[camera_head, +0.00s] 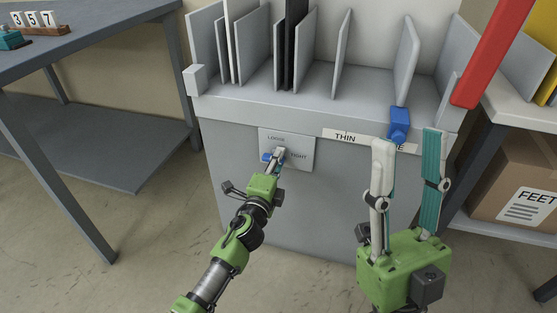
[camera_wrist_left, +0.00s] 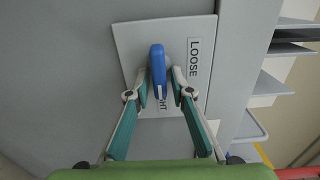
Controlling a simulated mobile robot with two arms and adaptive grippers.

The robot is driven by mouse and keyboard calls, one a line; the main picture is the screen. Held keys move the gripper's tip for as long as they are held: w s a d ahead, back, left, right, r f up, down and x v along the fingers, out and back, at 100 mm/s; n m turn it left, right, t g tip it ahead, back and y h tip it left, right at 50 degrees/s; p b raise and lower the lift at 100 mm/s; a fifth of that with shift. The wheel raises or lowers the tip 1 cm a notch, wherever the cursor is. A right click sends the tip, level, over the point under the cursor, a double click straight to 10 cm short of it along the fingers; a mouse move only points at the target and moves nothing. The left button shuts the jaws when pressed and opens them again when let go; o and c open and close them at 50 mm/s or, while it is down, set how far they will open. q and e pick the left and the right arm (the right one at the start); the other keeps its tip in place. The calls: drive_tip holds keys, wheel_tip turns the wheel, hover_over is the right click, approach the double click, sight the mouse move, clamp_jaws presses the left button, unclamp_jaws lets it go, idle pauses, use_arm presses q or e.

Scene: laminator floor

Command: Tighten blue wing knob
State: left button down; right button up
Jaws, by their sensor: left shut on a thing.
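The blue wing knob (camera_wrist_left: 157,66) sits on a light plate (camera_wrist_left: 120,40) marked LOOSE and TIGHT on the front of the grey cabinet. In the head view the knob (camera_head: 266,157) is mostly hidden by my left gripper (camera_head: 278,156). In the left wrist view the fingertips of my left gripper (camera_wrist_left: 159,75) are on either side of the knob, shut on it. The knob's wing points roughly along the fingers there. My right gripper (camera_head: 406,138) is open and empty, in front of the cabinet's right side.
A grey cabinet top (camera_head: 300,92) holds several upright dividers. A blue block (camera_head: 399,124) sits at its front right by the THIN label (camera_head: 345,137). A red bar (camera_head: 492,55) slants at the upper right. A dark table (camera_head: 80,40) stands left, a cardboard box (camera_head: 515,185) right.

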use_arm(q)
drive_tip(key=shift+f, duration=0.15)
drive_tip(key=c, duration=2.1)
unclamp_jaws()
drive_tip(key=shift+s, duration=0.15)
drive_tip(key=v, duration=1.1)
drive_tip(key=shift+s+a, duration=0.15)
drive_tip(key=shift+s, duration=0.2)
